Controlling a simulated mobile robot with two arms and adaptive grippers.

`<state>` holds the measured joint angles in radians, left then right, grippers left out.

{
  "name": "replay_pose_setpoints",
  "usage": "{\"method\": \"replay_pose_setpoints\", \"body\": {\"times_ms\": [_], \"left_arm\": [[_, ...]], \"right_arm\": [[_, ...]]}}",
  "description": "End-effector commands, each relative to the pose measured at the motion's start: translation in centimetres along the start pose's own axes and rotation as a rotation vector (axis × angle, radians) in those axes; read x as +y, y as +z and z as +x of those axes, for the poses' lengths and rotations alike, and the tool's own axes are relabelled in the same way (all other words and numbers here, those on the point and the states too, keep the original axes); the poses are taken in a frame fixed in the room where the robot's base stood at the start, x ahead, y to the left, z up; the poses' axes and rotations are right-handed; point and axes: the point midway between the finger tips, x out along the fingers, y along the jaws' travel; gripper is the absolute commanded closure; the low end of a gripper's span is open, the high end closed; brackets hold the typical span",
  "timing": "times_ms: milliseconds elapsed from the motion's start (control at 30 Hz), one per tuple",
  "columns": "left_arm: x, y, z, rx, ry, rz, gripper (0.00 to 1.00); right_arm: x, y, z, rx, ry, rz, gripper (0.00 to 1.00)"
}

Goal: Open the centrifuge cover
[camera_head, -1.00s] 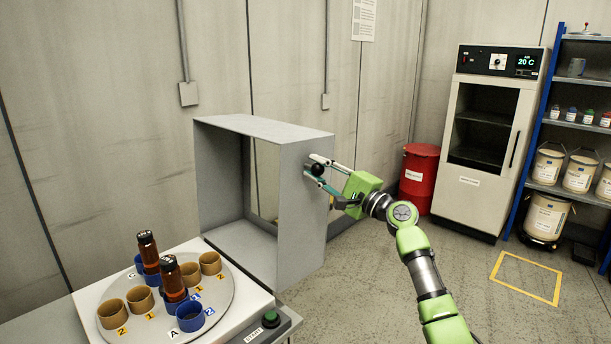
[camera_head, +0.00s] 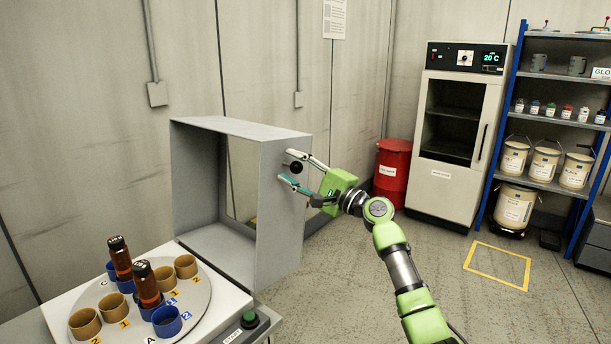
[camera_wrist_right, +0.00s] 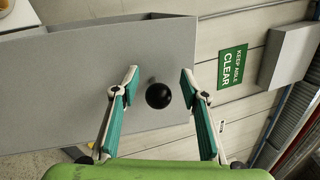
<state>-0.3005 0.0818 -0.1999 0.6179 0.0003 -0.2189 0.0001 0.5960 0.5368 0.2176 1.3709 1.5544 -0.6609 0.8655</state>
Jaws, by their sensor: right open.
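The centrifuge cover (camera_head: 280,225) is a grey, open-fronted box standing upright behind the centrifuge turntable (camera_head: 196,295), clear of its tubes. A round black knob (camera_head: 296,167) sticks out of the cover's right side. My right gripper (camera_head: 286,166) is open at that side, with one finger above the knob and one below it. In the right wrist view the knob (camera_wrist_right: 158,95) sits between the spread fingers (camera_wrist_right: 159,74), with a gap on each side. My left gripper is not in view.
Two brown tubes (camera_head: 147,287) stand in blue holders on the turntable, among tan cups (camera_head: 85,322). A green start button (camera_head: 249,319) is at the front right. A red drum (camera_head: 393,170), an oven cabinet (camera_head: 451,140) and a blue shelf stand farther back right.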

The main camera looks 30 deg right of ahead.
Motion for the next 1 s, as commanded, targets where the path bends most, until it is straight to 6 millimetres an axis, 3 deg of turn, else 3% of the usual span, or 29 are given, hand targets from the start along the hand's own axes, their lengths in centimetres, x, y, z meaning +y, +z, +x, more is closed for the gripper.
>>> {"method": "replay_pose_setpoints", "body": {"times_ms": [533,700,1000], "left_arm": [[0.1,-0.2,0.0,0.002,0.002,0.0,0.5],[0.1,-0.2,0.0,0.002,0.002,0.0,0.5],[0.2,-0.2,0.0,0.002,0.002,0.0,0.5]], "right_arm": [[0.1,0.1,-9.9,0.0,0.003,0.0,0.59],[0.0,0.1,-11.2,-0.001,0.001,-0.001,0.59],[0.0,0.1,-11.3,-0.001,0.001,-0.001,0.59]]}}
